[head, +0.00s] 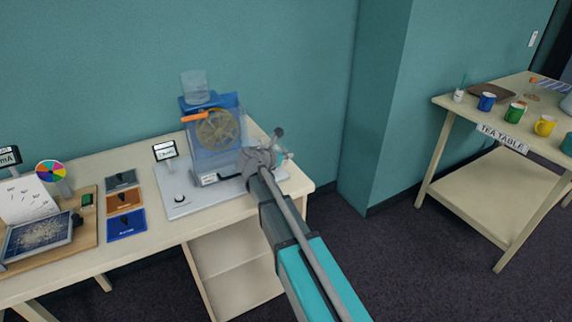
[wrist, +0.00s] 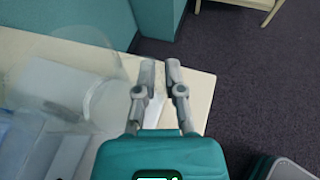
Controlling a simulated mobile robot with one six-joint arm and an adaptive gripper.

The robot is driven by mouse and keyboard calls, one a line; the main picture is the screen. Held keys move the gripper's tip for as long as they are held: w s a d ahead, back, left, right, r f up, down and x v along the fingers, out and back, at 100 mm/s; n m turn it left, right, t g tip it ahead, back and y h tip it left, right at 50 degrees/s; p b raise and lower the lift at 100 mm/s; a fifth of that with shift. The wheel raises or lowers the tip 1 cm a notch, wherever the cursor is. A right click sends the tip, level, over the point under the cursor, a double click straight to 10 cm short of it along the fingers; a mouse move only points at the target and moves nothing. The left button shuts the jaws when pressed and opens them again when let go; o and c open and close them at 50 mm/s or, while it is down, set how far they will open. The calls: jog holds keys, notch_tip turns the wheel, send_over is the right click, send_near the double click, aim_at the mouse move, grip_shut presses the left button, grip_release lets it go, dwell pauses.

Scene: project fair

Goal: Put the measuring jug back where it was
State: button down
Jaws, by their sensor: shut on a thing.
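A clear, see-through vessel, which I take to be the measuring jug (wrist: 60,85), shows at the left of the wrist view, close beside my gripper (wrist: 160,78). In the head view my gripper (head: 262,158) is at the front right of the water-wheel machine (head: 218,135), and a small pale, clear part of the jug (head: 284,156) shows just past the fingers. My gripper is shut on the jug; the exact place of contact is hard to see. The jug's base is not clearly visible, so I cannot tell whether it touches the table.
The machine stands on a grey base board (head: 190,203) on the cream table (head: 160,238). A clear container (head: 195,88) sits on top of it. Cards (head: 125,200) and a solar panel (head: 38,235) lie left. The tea table (head: 460,190) with mugs stands right.

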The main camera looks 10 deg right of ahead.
aim_at(285, 162)
jog(key=shift+f, duration=0.1)
jog(key=shift+w+f+b, duration=0.2)
jog(key=shift+f+b, duration=0.8)
jog(key=shift+b, duration=0.05)
jog(key=shift+w+f+b, duration=0.2)
jog(key=shift+f+b, duration=0.75)
jog(key=shift+b, duration=0.05)
jog(key=c, duration=0.7)
grip_release()
jog(key=shift+f, duration=0.1)
jog(key=shift+c, duration=0.2)
jog(key=shift+s+a+r, duration=0.1)
jog(key=shift+r, duration=0.15)
jog(key=p+v, duration=0.4)
jog(key=v, duration=0.7)
jog(key=shift+s+a+r+p, duration=0.15)
jog(key=shift+s+a+p, duration=0.1)
jog(key=shift+p, duration=0.1)
